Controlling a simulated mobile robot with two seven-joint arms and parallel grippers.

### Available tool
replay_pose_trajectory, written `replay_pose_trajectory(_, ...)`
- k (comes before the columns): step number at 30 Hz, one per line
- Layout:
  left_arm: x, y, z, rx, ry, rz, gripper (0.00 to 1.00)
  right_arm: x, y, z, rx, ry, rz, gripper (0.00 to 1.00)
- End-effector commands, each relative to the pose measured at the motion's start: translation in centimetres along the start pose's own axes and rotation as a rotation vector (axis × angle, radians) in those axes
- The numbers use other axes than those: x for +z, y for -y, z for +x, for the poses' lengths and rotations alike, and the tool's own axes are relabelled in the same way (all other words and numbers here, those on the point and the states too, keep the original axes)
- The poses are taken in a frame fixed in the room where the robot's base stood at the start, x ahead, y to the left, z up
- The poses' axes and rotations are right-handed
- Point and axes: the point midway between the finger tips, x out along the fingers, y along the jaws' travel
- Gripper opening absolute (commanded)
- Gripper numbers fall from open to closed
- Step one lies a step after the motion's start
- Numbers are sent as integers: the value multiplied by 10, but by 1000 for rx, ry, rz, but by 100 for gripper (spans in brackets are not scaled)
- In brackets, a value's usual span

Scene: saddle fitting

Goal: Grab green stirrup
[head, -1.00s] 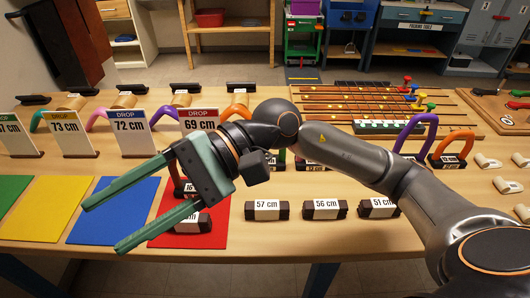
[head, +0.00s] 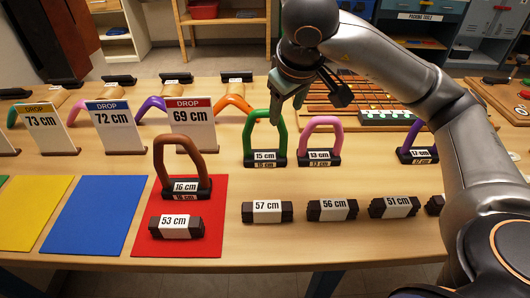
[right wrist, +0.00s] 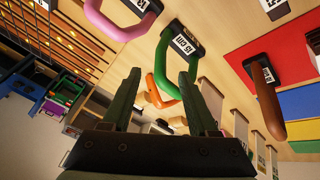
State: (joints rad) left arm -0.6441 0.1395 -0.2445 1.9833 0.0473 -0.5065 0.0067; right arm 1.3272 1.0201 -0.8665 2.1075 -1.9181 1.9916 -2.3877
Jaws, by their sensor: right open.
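The green stirrup (head: 265,156) stands upright on the table in the head view, with a 15 cm label on its dark base. My right gripper (head: 279,108) is open at the top of its arch, pointing down, and hides part of it. In the right wrist view the green stirrup (right wrist: 163,58) shows just past the two fingertips of my right gripper (right wrist: 157,78). The fingers appear apart, with nothing held between them. Whether a finger touches the arch I cannot tell. My left gripper is in neither view.
A pink stirrup (head: 321,156) stands close to the right of the green one. A brown stirrup (head: 183,187) stands on the red mat (head: 218,235) behind a 53 cm bar (head: 177,226). Drop signs (head: 191,124) stand at left. Several labelled bars (head: 266,211) lie in front.

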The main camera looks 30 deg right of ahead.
Motion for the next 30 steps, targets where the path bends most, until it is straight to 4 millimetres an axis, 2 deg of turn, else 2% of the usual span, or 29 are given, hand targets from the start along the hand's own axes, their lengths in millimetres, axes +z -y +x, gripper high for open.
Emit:
replay_pose_trajectory(1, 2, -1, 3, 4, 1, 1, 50, 2, 1, 12, -1, 4, 0, 60)
replay_pose_trajectory(11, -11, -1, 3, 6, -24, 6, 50, -1, 1, 41, -3, 2, 1, 60)
replay_pose_trajectory(18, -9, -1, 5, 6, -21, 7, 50, -4, 2, 76, -2, 1, 0, 60)
replay_pose_trajectory(21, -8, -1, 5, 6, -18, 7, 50, -4, 2, 83, -3, 0, 1, 60)
replay_pose_trajectory(28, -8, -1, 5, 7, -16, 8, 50, -4, 2, 83, -2, -2, 1, 60)
replay_pose_trajectory(30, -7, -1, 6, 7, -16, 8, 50, -4, 2, 83, -2, -2, 1, 53)
